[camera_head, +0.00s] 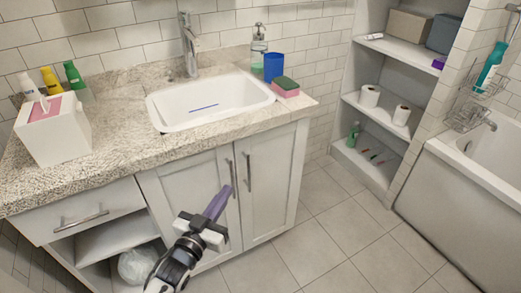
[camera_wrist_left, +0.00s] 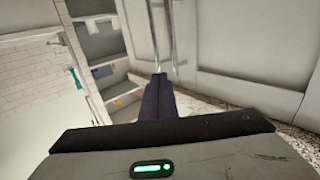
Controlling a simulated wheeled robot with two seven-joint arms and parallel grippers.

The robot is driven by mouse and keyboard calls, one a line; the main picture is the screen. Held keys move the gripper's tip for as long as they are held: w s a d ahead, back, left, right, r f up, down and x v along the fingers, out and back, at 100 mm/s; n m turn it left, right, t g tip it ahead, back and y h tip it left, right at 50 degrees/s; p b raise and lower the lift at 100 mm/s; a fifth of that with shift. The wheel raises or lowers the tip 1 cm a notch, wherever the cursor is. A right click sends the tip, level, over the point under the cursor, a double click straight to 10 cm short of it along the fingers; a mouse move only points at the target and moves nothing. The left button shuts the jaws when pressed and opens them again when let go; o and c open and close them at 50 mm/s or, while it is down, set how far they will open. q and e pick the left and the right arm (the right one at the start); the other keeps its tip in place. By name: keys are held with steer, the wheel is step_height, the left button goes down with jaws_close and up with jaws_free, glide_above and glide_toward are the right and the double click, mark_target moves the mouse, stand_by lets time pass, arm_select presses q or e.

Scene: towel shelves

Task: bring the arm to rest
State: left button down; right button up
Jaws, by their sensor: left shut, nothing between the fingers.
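My left gripper (camera_head: 226,190) is in front of the white cabinet doors (camera_head: 203,190), below the counter edge. Its dark purple fingers are together, with nothing held between them, and point up and away toward the door handles. Whether the fingertips touch the doors, I cannot tell. In the left wrist view the shut fingers (camera_wrist_left: 158,82) reach toward the cabinet handles. My right gripper is in neither view.
The granite counter (camera_head: 120,115) holds a sink (camera_head: 208,112), a tissue box (camera_head: 52,130), bottles, a blue cup (camera_head: 273,66) and sponges (camera_head: 285,87). Shelves (camera_head: 385,115) and a bathtub (camera_head: 460,215) stand at the right. The tiled floor (camera_head: 340,235) between is clear.

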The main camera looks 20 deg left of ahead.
arm_select(q)
steer(key=s+d+f+g, duration=0.3)
steer(key=s, duration=0.4)
steer(key=s+d+f+m+g+h+p, duration=0.1)
steer(key=s+d+f+g, duration=0.2)
steer(key=s, duration=0.5)
steer(key=s+d+f+g+p, duration=0.1)
steer(key=s+d+f+g, duration=0.2)
steer(key=s+d+f, duration=0.2)
steer(key=s, duration=0.3)
steer(key=shift+s+f+m+h, duration=0.15)
steer(key=shift+f+m+h, duration=0.05)
steer(key=shift+m+h, duration=0.1)
